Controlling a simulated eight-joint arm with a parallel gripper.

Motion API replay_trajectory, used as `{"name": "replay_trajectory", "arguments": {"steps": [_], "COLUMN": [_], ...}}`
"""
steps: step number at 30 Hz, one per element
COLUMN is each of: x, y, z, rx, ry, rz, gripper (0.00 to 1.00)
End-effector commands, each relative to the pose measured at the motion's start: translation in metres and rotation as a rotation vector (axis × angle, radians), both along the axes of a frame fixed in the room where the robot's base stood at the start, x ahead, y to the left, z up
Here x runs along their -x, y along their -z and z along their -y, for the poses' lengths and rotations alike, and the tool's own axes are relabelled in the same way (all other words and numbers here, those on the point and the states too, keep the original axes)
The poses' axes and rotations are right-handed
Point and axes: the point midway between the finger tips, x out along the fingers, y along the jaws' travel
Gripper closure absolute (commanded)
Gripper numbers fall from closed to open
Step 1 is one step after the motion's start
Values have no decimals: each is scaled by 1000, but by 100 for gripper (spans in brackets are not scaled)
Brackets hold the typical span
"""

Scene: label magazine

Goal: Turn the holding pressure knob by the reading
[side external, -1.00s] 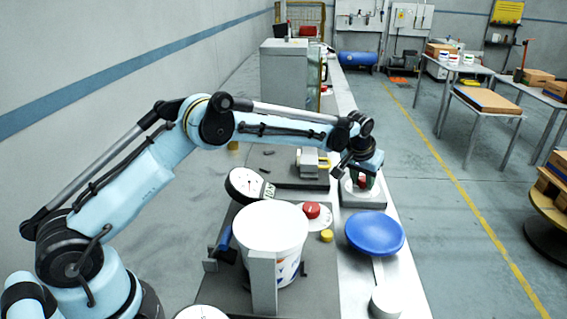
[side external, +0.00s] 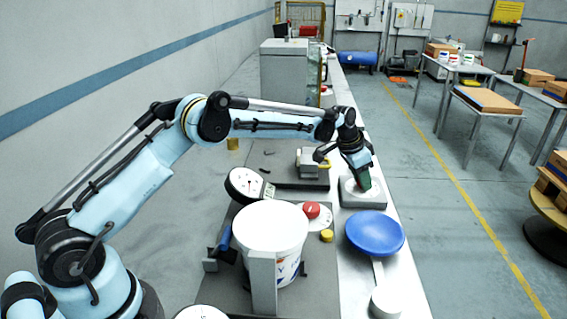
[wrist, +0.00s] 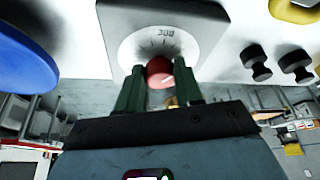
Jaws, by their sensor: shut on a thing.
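The red knob (wrist: 159,72) sits on a white dial (wrist: 135,45) marked 300 on a grey box (wrist: 205,14). My gripper (wrist: 158,80) is shut on the knob, with one green finger on each side. In the side view my gripper (side external: 364,182) reaches down at a tilt onto the grey box (side external: 364,201), and its fingers hide the knob. A round white gauge (side external: 243,184) with a dark needle and a small display beside it stand to the left. Their reading is too small to tell.
A white bucket (side external: 270,228) and a blue bowl (side external: 375,233) stand nearer the camera. Another red button (side external: 311,210) and a yellow piece (side external: 327,236) lie between them. Two black knob-shaped parts (wrist: 258,62) show beside the box in the wrist view.

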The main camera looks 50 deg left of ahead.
Motion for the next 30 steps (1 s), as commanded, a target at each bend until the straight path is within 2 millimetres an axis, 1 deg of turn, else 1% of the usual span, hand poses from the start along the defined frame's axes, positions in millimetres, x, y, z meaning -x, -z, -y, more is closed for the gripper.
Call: {"name": "replay_trajectory", "arguments": {"steps": [6, 12, 27, 28, 30], "x": [-1, -1, -1, -1, -1], "y": [-1, 0, -1, -1, -1], "z": [-1, -2, -2, -1, -1], "rx": [0, 0, 0, 0, -1], "ry": [114, 171, 189, 189, 188], "rz": [0, -1, -1, -1, -1], "gripper": [95, 95, 95, 62, 51]}}
